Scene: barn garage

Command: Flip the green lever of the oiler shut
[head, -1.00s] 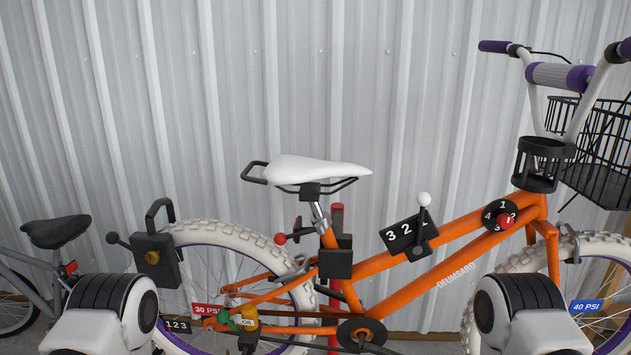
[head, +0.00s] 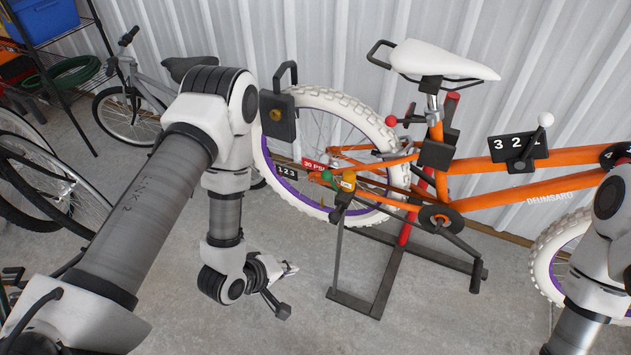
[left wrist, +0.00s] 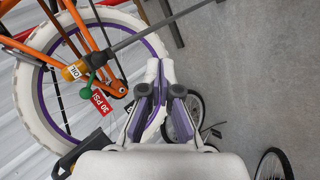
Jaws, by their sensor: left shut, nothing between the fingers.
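The oiler (head: 348,181) is a small yellow bottle mounted near the rear wheel's hub on the orange bicycle. Its green lever (head: 327,176) ends in a green ball on the left side. In the left wrist view the oiler (left wrist: 72,72), marked OIL, lies at the upper left, with the green lever's ball (left wrist: 86,93) just below it. My left gripper (head: 291,268) is shut and empty, below and left of the oiler, apart from it. Its closed fingers also show in the left wrist view (left wrist: 160,68). My right arm shows at the right edge; its gripper is out of view.
The orange bicycle (head: 480,190) stands on a dark stand (head: 378,290) against a corrugated wall. A red 30 PSI tag (left wrist: 101,102) hangs near the lever. A black box (head: 280,118) sits left of the wheel. The floor (head: 200,325) around my left gripper is clear.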

